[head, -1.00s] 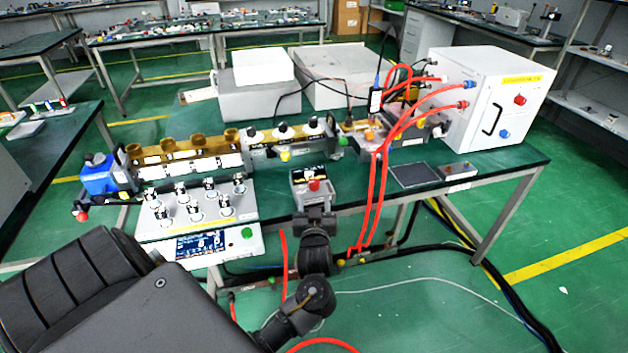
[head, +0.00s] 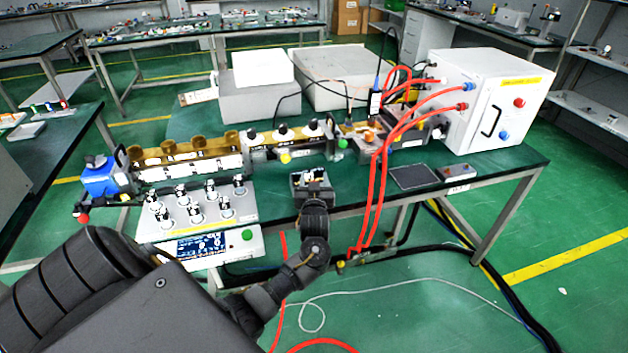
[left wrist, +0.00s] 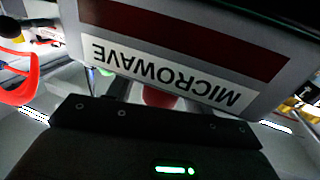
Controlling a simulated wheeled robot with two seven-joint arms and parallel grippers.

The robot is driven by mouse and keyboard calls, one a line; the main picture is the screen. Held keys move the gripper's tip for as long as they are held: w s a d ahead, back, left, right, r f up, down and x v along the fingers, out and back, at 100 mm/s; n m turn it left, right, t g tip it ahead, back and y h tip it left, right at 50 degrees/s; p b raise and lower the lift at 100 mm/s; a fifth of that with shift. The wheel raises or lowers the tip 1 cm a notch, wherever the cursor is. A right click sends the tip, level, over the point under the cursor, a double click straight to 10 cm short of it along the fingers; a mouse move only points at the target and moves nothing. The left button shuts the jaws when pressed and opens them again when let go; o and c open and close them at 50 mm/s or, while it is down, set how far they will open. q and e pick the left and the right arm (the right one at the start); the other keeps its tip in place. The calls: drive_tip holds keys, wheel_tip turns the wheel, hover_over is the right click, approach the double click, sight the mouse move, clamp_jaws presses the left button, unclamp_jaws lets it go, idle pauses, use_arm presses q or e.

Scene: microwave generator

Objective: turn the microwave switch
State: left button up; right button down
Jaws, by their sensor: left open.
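The microwave switch box (head: 299,181) is a small unit at the front edge of the green table, mostly hidden behind my left gripper (head: 313,190) in the head view. In the left wrist view its face (left wrist: 180,30) carries a dark red band and the upside-down word MICROWAVE. A red knob (left wrist: 160,97) shows just below that label, partly hidden by the gripper body. My left gripper (left wrist: 160,92) is open, with its fingers on either side of the knob. I cannot tell whether they touch it. My right gripper is not in view.
A panel with several metal knobs (head: 198,208) stands left of the switch box. Red cables (head: 377,190) hang over the table edge to the right. A white cabinet (head: 480,115) stands at the right end. A dark flat pad (head: 413,177) lies before it.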

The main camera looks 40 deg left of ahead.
use_arm(q)
drive_tip(key=shift+c, duration=0.2)
drive_tip(key=c, duration=0.9)
drive_tip(key=shift+c, duration=0.2)
drive_tip(key=shift+m+t+h, duration=0.3)
drive_tip(key=shift+h, duration=0.1)
drive_tip(key=m+t+h, duration=0.1)
drive_tip(key=h, duration=0.1)
drive_tip(key=m+t+h, duration=0.1)
drive_tip(key=shift+w+d+m+h+p, duration=0.1)
drive_tip(key=shift+d+m+h+p, duration=0.05)
drive_tip(key=shift+m+h+p, duration=0.25)
drive_tip(key=shift+w+d+m+t+h, duration=0.15)
drive_tip(key=shift+m+t+h, duration=0.1)
drive_tip(key=shift+m+h, duration=0.55)
drive_tip(key=shift+s+d+m+t+h, duration=0.1)
drive_tip(key=shift+m+t+h, duration=0.3)
drive_tip(key=shift+h, duration=0.75)
drive_tip(key=shift+w+d+m+t+h, duration=0.1)
drive_tip(key=shift+d+m+t+h, duration=0.05)
drive_tip(key=shift+m+h, duration=0.7)
drive_tip(key=shift+h, duration=0.4)
